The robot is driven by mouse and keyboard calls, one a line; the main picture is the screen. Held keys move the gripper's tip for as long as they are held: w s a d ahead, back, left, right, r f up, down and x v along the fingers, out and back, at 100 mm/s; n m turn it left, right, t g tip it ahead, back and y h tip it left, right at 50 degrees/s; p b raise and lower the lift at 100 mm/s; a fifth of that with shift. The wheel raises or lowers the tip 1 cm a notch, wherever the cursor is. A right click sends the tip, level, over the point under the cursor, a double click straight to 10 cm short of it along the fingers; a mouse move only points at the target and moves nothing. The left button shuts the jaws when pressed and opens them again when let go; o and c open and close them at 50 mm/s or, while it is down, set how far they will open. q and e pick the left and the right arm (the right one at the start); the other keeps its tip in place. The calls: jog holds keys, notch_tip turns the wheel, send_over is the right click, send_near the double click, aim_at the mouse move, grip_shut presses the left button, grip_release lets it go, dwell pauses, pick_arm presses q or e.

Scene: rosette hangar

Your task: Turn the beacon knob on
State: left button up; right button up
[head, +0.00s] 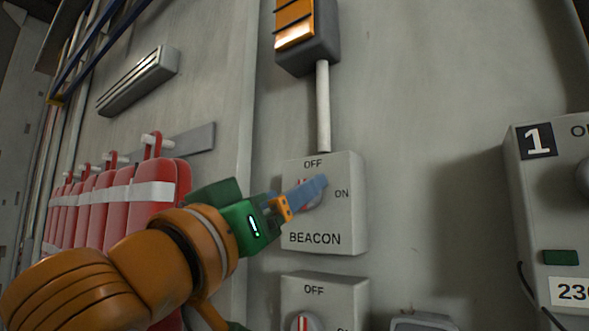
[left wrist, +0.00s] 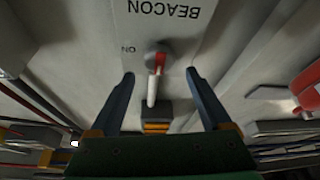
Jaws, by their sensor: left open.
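The beacon box (head: 325,234) is a light grey wall box marked BEACON, with OFF at its top and ON at its right. Its red and grey knob (left wrist: 158,62) shows between my fingers in the left wrist view. The knob's red bar looks roughly in line with OFF, not ON. In the head view my left gripper (head: 315,187) covers much of the knob. My left gripper (left wrist: 159,74) is open, one blue finger on each side of the knob. I cannot tell whether a finger touches it. My right gripper is not in view.
An amber lamp (head: 296,33) sits above the box on a pale conduit (head: 323,105). A second knob box (head: 336,290) is just below. Several red tags (head: 158,190) hang at left. A panel marked 1 (head: 545,210) stands at right, with bare wall between.

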aim_at(314, 203)
pick_arm(q)
jog(key=shift+w+d, duration=0.45)
jog(key=shift+w, duration=0.2)
jog(key=shift+w+d, duration=0.4)
jog(key=shift+w, duration=0.2)
jog(key=c, duration=0.3)
jog(key=shift+s, duration=0.1)
grip_shut()
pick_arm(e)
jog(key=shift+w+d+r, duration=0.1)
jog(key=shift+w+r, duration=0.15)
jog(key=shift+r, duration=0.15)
